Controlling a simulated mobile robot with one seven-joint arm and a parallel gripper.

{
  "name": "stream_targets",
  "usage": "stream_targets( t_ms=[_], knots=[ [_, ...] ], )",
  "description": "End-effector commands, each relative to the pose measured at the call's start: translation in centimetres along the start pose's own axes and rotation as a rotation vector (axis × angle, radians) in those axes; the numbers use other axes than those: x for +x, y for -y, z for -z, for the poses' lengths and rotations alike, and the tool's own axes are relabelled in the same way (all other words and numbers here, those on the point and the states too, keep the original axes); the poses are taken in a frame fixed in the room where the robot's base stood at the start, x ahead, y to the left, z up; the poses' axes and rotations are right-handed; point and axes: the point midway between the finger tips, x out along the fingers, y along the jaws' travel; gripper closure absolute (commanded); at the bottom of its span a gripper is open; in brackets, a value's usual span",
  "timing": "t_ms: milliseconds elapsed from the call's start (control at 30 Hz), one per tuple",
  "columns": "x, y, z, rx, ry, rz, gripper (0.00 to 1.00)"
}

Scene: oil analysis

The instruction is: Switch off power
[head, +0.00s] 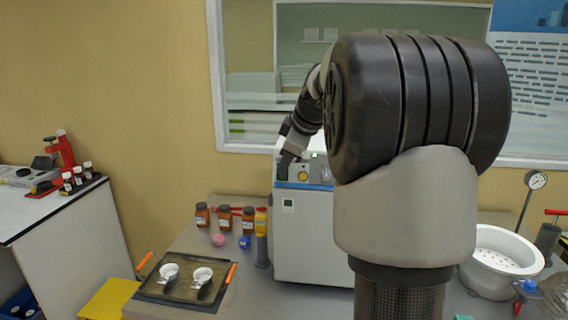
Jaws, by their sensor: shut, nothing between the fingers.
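A white and grey instrument box (301,234) with a blue stripe stands on the bench against the wall. Its upper front panel (318,172) carries green-lit parts and a knob. My gripper (284,172) is shut and empty at the upper left of this panel, pointing down. Whether its tips touch the panel, I cannot tell. My arm hides the right part of the box. I cannot make out which control is the power switch.
A dark tray (153,293) with two white cups lies at the front left. A white bowl (500,262) stands at right. A side bench (60,205) is at far left.

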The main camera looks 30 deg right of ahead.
Motion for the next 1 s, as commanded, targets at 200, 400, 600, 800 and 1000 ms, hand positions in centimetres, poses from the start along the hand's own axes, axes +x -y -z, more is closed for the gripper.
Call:
stream_targets(
  t_ms=[200,400,600,800,1000],
  knots=[
    [0.1,-0.5,0.1,0.013,0.006,0.030,1.00],
    [-0.1,-0.6,0.2,0.012,0.006,0.028,1.00],
    [-0.9,-1.0,0.6,0.012,0.006,0.028,1.00],
    [-1.3,-1.2,0.8,0.012,0.006,0.028,1.00],
    [-1.3,-1.1,0.7,0.012,0.006,0.029,1.00]
  ],
)
